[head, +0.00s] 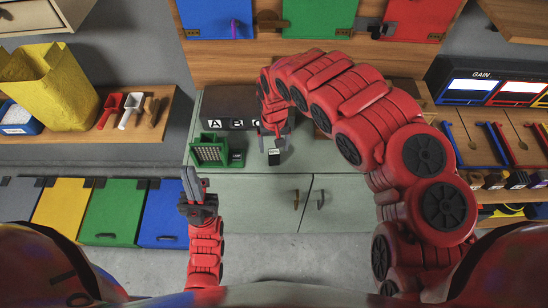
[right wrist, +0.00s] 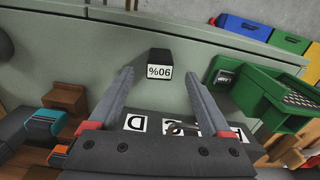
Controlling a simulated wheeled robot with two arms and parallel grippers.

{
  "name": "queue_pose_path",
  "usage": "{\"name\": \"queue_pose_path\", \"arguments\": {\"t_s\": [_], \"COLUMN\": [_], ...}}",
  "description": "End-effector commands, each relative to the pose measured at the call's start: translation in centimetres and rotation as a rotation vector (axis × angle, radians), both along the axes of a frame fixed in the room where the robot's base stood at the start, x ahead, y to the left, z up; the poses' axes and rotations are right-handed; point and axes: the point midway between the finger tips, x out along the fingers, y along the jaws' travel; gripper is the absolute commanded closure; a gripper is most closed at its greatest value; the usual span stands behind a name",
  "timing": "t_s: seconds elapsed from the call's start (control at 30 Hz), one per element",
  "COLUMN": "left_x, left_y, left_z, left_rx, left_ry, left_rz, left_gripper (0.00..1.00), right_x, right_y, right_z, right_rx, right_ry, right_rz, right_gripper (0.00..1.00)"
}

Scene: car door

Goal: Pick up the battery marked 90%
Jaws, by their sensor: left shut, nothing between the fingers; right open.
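The battery marked 90% (right wrist: 159,72) is a small black block with a white label, standing on the grey-green counter; its label reads upside down in the right wrist view. It also shows in the head view (head: 274,157). My right gripper (right wrist: 158,82) is open, with its two fingers pointing toward the battery and one to each side of it in the picture; I cannot tell if they reach around it. In the head view my right gripper (head: 273,135) is just behind the battery. My left gripper (head: 191,182) is shut and empty, in front of the counter.
A green basket-like holder (head: 209,150) and a small dark block (head: 237,157) stand left of the battery. A dark box with lettered labels (head: 230,124) stands behind. The counter (head: 250,190) has two cabinet handles. A shelf (head: 140,125) with scoops is at left.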

Motion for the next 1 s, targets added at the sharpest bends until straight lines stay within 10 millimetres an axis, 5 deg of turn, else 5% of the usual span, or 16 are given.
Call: {"name": "queue_pose_path", "arguments": {"t_s": [0.5, 0.83, 1.0], "left_x": [0.0, 0.0, 0.0], "left_y": [0.0, 0.0, 0.0], "left_z": [2.0, 2.0, 2.0], "left_rx": [0.0, 0.0, 0.0], "left_ry": [0.0, 0.0, 0.0], "left_rz": [0.0, 0.0, 0.0], "left_gripper": [1.0, 1.0, 1.0], "right_x": [0.2, 0.3, 0.3], "right_y": [0.1, 0.0, 0.0], "right_z": [-4.6, -5.1, -5.1], "right_rx": [0.001, -0.001, -0.001], "right_ry": [0.001, -0.001, -0.001], "right_rz": [0.001, -0.001, 0.0], "right_gripper": [0.18, 0.18, 0.46]}}
